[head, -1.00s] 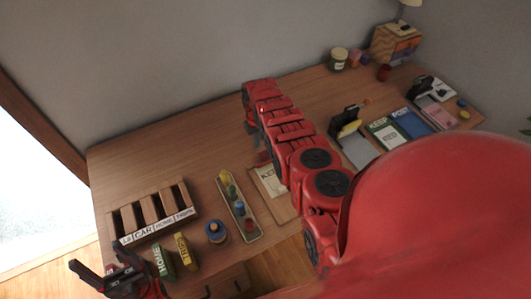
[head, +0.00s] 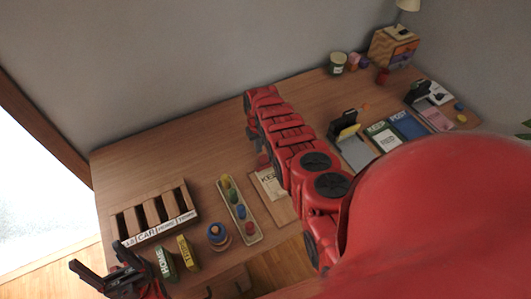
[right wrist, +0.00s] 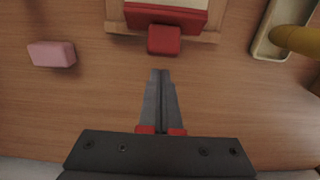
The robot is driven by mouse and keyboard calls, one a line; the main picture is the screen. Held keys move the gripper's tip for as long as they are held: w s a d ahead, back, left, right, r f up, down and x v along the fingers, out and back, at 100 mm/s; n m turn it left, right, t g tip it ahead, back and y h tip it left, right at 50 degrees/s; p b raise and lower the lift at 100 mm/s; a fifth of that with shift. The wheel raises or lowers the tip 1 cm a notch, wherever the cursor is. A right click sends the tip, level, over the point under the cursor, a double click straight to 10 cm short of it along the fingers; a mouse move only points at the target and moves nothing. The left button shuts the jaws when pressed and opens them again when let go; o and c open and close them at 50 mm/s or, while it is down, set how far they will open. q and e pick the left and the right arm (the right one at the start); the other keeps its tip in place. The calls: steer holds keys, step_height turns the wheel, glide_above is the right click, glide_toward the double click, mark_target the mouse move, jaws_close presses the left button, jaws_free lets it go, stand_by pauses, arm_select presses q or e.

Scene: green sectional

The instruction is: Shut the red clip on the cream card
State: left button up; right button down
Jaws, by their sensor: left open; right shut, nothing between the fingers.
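The red clip (right wrist: 164,16) lies across the end of a wooden board (right wrist: 114,22) in the right wrist view, with a red tab (right wrist: 163,40) sticking out toward me. The cream card (right wrist: 166,3) shows just beyond the clip at the top edge. In the head view the card (head: 268,184) lies on the board, partly hidden by my right arm. My right gripper (right wrist: 161,72) is shut and empty, its tips a short way before the tab, with a gap visible in the picture. My left gripper (head: 98,274) is open and empty at the lower left.
A tray of coloured pieces (head: 251,237) lies beside the board. A stacking toy (head: 218,236), two labelled blocks (head: 165,264) and a slotted rack (head: 150,235) are to the left. A pink block (right wrist: 52,54) lies left of my right gripper. Two black-clipped stands are farther right.

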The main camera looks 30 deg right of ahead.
steer(key=shift+s+a+r+p, duration=0.15)
steer(key=shift+s+p, duration=0.6)
steer(key=shift+p, duration=0.75)
steer(key=shift+s+d+r+p, duration=0.15)
steer(key=shift+s+p, duration=0.55)
steer(key=shift+p, duration=0.75)
steer(key=shift+a+r, duration=0.1)
steer(key=shift+r, duration=0.05)
step_height(320, 180, up, 7)
steer(key=p, duration=0.7)
steer(key=shift+f, duration=0.2)
